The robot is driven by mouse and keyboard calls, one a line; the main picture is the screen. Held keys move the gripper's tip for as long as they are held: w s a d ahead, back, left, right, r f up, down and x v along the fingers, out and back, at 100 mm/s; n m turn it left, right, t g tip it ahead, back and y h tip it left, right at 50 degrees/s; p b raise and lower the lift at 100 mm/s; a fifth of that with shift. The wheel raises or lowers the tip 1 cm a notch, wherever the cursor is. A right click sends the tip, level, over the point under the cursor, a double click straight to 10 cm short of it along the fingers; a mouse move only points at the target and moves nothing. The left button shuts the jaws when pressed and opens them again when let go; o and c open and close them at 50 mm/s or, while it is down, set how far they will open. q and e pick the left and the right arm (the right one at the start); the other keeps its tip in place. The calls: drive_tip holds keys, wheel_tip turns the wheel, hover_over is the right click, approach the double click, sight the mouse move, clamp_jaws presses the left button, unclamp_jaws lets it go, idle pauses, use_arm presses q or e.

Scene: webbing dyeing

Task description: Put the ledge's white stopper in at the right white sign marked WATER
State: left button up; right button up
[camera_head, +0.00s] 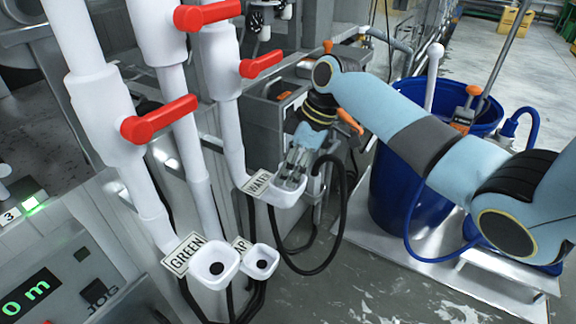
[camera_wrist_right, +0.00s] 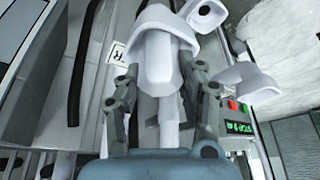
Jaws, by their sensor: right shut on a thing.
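My right gripper (camera_head: 291,177) points down into the white cup (camera_head: 289,199) beside the white sign marked WATER (camera_head: 259,183). In the right wrist view its two fingers (camera_wrist_right: 162,112) are shut on a white piece (camera_wrist_right: 169,122), which I take to be the white stopper. The white cup (camera_wrist_right: 157,58) lies just beyond it there, with the sign's edge, letter R, (camera_wrist_right: 118,54) beside it. The fingers hide most of the stopper in the head view. I cannot tell whether it is seated in the cup's hole. My left gripper is out of view.
Two more white cups with dark holes stand by the sign marked GREEN (camera_head: 183,254) and a partly hidden sign (camera_head: 240,244). White pipes with red valve handles (camera_head: 160,119) rise at left. A blue barrel (camera_head: 388,190) stands right. A black hose (camera_head: 340,220) loops below.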

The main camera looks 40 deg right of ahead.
drive_tip(key=o, duration=1.2)
drive_tip(key=shift+o, duration=0.2)
